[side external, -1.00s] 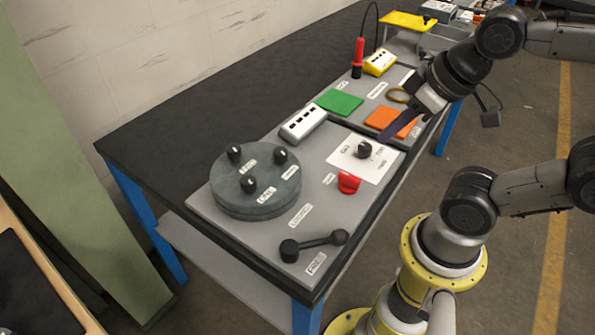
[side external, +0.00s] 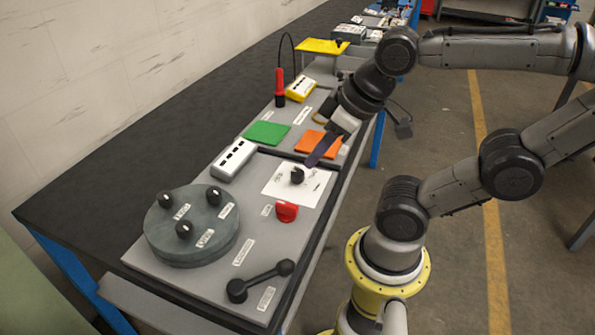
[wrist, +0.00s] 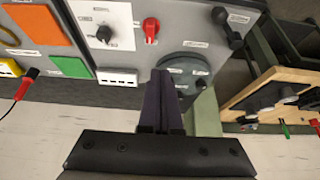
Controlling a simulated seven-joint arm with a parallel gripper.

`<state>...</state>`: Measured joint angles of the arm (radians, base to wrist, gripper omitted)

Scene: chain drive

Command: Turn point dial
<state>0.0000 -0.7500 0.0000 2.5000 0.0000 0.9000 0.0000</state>
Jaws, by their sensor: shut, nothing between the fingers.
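A black knob (side external: 297,176) stands on a white plate (side external: 316,186) with printed marks, on the grey panel; I take it to be the point dial. In the wrist view the black knob (wrist: 104,33) is at the upper left, with the white plate around it. My gripper (side external: 312,162) is shut and empty, its dark fingers pointing down just behind and to the right of the knob in the side view. In the wrist view the shut fingers (wrist: 160,78) lie to the right of and below the knob. I cannot tell whether they touch anything.
Near the knob are a red switch (side external: 286,211), an orange pad (side external: 318,143), a green pad (side external: 267,133) and a white box (side external: 234,159). A round grey disc (side external: 190,246) with black knobs and a black lever (side external: 261,280) are at the front. The dark tabletop (side external: 130,170) behind is clear.

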